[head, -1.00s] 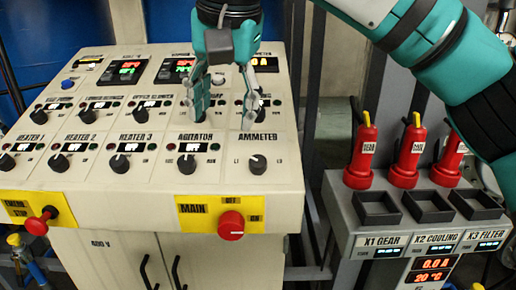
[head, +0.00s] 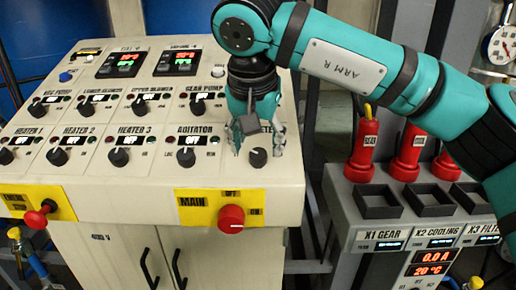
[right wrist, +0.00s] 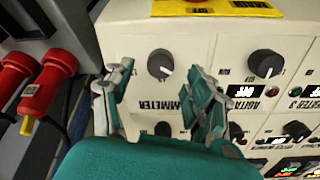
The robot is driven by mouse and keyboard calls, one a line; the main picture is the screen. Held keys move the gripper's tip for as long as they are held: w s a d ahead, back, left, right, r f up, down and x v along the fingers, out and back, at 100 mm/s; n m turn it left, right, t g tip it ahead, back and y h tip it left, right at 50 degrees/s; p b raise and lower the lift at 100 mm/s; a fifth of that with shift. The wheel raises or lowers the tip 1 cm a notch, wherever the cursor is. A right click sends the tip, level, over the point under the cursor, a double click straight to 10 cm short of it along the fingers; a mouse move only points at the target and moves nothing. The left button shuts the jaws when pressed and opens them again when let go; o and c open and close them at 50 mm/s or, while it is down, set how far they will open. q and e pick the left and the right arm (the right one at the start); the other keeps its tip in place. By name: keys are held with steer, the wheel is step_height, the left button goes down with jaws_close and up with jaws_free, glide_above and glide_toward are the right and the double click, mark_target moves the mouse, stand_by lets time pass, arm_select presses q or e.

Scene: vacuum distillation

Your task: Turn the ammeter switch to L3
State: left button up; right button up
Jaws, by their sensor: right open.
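The ammeter switch (head: 257,157) is a round black knob at the right end of the panel's front row. It also shows in the right wrist view (right wrist: 160,64), ahead of and between my fingertips. Its label is partly hidden by my gripper in the head view; which position the knob points to is hard to tell. My right gripper (head: 257,149) points down over the switch with its fingers apart on either side. In the right wrist view my right gripper (right wrist: 161,76) is open and empty, and the fingers look apart from the knob. My left gripper is out of view.
The agitator knob (head: 186,157) is close on the left, with the heater 3 knob (head: 119,157) beyond. The red main switch (head: 231,219) is on the front edge below.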

mark_target(258, 153)
steer(key=shift+x, duration=1.5)
steer(key=shift+c, duration=0.2)
steer(key=c, duration=1.1)
